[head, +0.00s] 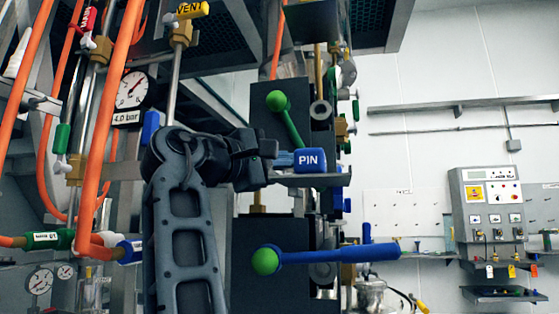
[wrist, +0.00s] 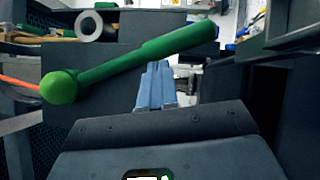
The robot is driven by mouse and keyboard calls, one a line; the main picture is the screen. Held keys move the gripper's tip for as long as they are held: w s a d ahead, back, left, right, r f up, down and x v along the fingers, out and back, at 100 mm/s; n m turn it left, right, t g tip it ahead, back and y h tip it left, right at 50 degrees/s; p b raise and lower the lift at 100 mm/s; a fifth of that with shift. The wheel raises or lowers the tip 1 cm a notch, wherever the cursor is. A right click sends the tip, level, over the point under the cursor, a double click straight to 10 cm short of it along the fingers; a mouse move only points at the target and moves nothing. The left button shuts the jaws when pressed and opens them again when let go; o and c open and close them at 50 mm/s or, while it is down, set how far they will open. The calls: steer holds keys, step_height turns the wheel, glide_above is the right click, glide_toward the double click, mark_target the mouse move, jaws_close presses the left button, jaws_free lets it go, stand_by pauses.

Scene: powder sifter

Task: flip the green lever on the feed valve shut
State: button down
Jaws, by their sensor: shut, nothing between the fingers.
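The green lever (head: 290,124) with a round green knob is on a dark box in the upper middle of the head view. It slants down and right from its knob. In the wrist view the green lever (wrist: 140,57) crosses the upper half, its knob at the left. My gripper (head: 286,159) is just below the lever's lower end in the head view. My gripper's blue fingers (wrist: 157,72) are together and empty, pointing towards the lever's bar. I cannot tell whether they touch it. No label reading feed valve is legible.
A blue lever (head: 335,254) with a green knob sticks out below. Orange hoses (head: 105,130) and a pressure gauge (head: 133,90) stand at the left. A control panel (head: 488,210) is on the right wall.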

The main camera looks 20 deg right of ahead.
steer(key=shift+d, duration=0.1)
steer(key=s+d+r+p, duration=0.2)
steer(key=s+d+p, duration=0.1)
steer(key=d+p, duration=0.1)
steer(key=shift+s+d, duration=0.3)
steer(key=shift+d, duration=0.2)
stand_by(0.5)
steer(key=shift+r, duration=0.1)
stand_by(0.3)
steer(key=r+b+v, duration=0.1)
steer(key=v, duration=0.7)
steer(key=shift+a+f, duration=0.25)
steer(key=shift+f, duration=0.1)
